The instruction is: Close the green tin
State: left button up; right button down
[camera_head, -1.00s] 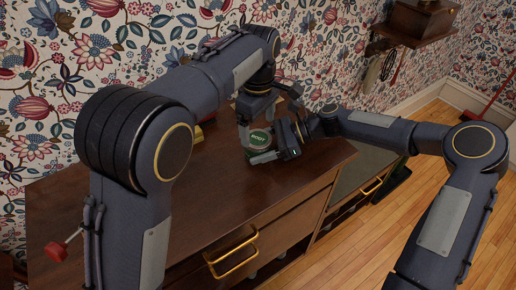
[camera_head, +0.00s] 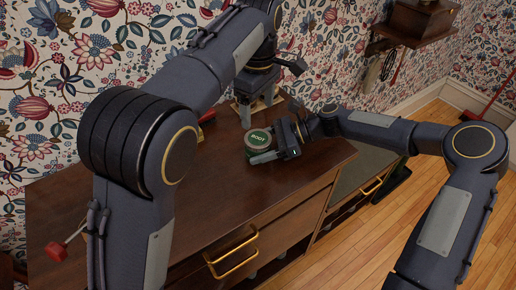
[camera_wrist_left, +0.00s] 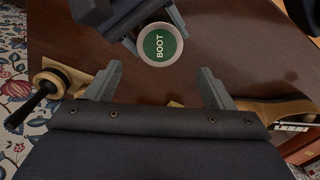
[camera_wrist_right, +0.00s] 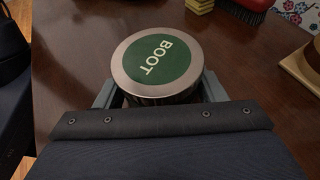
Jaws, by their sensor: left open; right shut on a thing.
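The green tin (camera_head: 259,150) stands upright on the wooden cabinet top, near its right end. Its round lid (camera_head: 258,138), green with a silver rim and the word BOOT, lies level on top and also shows in the right wrist view (camera_wrist_right: 157,60). My right gripper (camera_wrist_right: 160,97) is shut on the tin's body below the lid, one finger on each side. My left gripper (camera_head: 258,108) is open and empty, above and behind the tin. In the left wrist view the lid (camera_wrist_left: 160,45) lies beyond the gap between its fingers (camera_wrist_left: 160,85). The seam under the lid is mostly hidden.
The cabinet top (camera_head: 160,190) is clear in front of the tin. A red-backed brush (camera_wrist_right: 243,10) and a yellow block (camera_wrist_right: 200,5) lie nearby. A red-ended tool (camera_head: 57,250) is at the left. A patterned wall stands behind.

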aim_at(258, 138)
pick_arm(q)
jog(key=shift+f, duration=0.15)
jog(key=shift+f, duration=3.9)
jog(key=c, duration=0.8)
jog(key=o, duration=1.1)
jog(key=shift+r, duration=0.1)
jog(key=shift+r, duration=2.2)
